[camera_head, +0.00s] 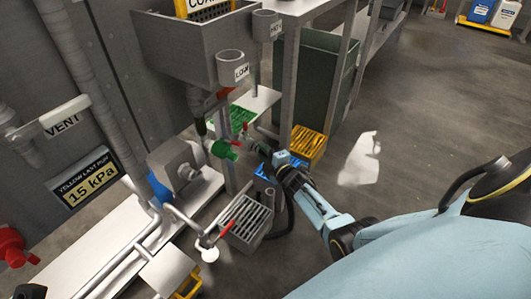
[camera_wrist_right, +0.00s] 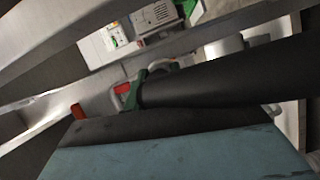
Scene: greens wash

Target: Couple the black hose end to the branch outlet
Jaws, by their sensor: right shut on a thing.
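My right gripper (camera_head: 279,162) is shut on the black hose end (camera_head: 259,145), low beside the pipe stand. In the right wrist view the black hose (camera_wrist_right: 220,80) runs across above my blue-grey finger, with a green collar (camera_wrist_right: 139,91) at its left end. A green outlet fitting (camera_head: 224,150) is just left of the hose end in the head view, with a red lever close by. The hose end points roughly towards this fitting. I cannot tell whether the two touch.
A yellow crate (camera_head: 308,145) and a grey grated box (camera_head: 247,222) flank my right gripper. White pipes and a red-handled valve are at lower left.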

